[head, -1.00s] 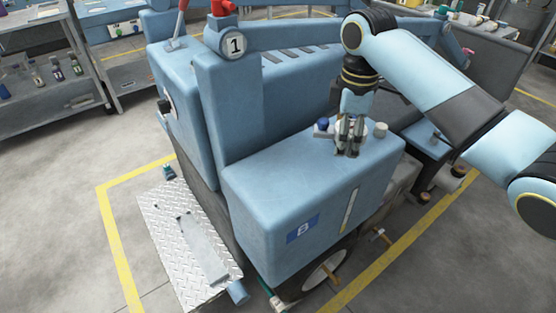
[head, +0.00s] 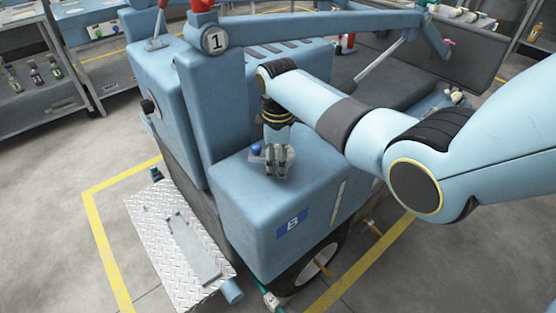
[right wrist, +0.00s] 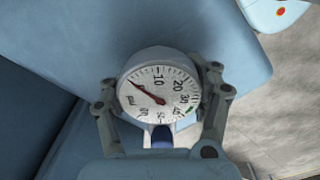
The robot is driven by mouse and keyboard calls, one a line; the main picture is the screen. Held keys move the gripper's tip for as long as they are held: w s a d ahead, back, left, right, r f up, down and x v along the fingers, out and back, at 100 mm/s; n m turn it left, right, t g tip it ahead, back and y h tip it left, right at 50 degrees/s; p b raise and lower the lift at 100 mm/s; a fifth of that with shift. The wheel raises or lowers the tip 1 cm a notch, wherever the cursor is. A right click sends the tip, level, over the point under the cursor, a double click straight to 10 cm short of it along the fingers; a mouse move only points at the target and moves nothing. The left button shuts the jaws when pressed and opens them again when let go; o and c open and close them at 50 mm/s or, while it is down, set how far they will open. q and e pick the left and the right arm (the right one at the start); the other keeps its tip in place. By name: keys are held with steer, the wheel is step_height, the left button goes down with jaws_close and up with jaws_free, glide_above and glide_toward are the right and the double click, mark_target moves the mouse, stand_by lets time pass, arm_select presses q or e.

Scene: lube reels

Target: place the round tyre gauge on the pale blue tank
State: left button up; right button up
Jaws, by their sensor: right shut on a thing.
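The pale blue tank (head: 245,205) is the rounded box with a blue label at the front of the machine. My right gripper (head: 276,171) is low over its top, pointing down beside a blue cap (head: 256,149). In the right wrist view, my right gripper (right wrist: 160,82) is shut on the round tyre gauge (right wrist: 158,95), a white dial with a red needle, its face towards the camera. In the head view, the fingers mostly hide the gauge. I cannot tell whether it touches the tank top. My left gripper is not in view.
A blue post with a round "1" sign (head: 215,40) rises behind the tank. A metal tread plate step (head: 165,225) is at lower left. A grey shelf (head: 45,107) with bottles stands at far left. The front of the tank top is clear.

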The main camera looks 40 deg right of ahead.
steer(key=o, duration=1.7)
step_height(320, 180, up, 12)
steer(key=shift+r+p, duration=0.1)
steer(key=shift+p, duration=0.3)
